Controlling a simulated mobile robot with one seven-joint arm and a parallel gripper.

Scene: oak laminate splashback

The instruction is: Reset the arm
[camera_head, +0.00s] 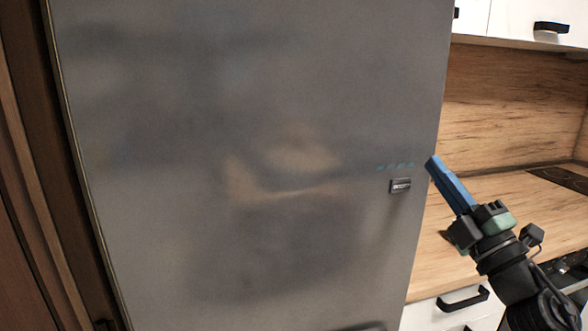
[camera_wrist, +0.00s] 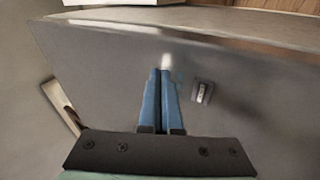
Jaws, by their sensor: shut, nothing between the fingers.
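My gripper (camera_head: 431,164) is at the right of the head view, with its blue fingers pointing up and to the left. It is beside the right edge of a tall grey metal fridge door (camera_head: 250,110), near a small dark badge (camera_head: 400,186) on that door. In the wrist view the two blue fingers (camera_wrist: 161,76) lie together with nothing between them. The badge (camera_wrist: 202,92) shows just right of the fingertips there. Whether the fingers touch the door cannot be told.
A wooden counter (camera_head: 510,215) and wooden splashback (camera_head: 510,100) lie to the right, behind my arm. White upper cabinets (camera_head: 515,18) with black handles hang above. A white drawer (camera_head: 450,312) with a black handle is below the counter. Dark wood panelling (camera_head: 35,200) borders the fridge on the left.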

